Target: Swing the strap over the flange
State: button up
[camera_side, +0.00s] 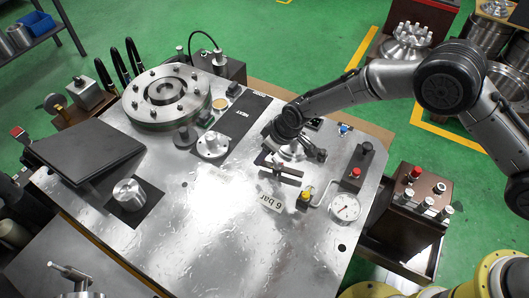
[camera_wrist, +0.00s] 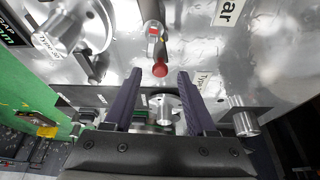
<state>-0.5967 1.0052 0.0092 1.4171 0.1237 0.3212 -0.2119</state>
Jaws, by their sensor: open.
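My gripper (camera_side: 279,170) is open over the middle of the metal plate, near the "6 bar" label. In the wrist view its two dark fingers (camera_wrist: 158,76) are apart, with nothing gripped between them. A red-tipped part (camera_wrist: 160,68) shows between the fingertips, and a small round metal part (camera_wrist: 165,106) lies lower between them; contact cannot be told. A small silver flange-like piece (camera_side: 212,146) stands left of the gripper, and a large bolted round flange (camera_side: 166,94) farther left. I cannot pick out the strap with certainty; it may be hidden by the hand.
A pressure gauge (camera_side: 344,208), a yellow-topped button (camera_side: 305,196) and a dark block with a red knob (camera_side: 355,172) stand right of the gripper. A dark slab (camera_side: 88,150) and a silver cylinder (camera_side: 129,194) are left. The plate's front middle (camera_side: 220,240) is clear.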

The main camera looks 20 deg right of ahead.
jog(key=shift+w+a+f, duration=0.1)
jog(key=shift+f, duration=0.3)
jog(key=shift+c, duration=0.2)
grip_shut()
dwell(1.1)
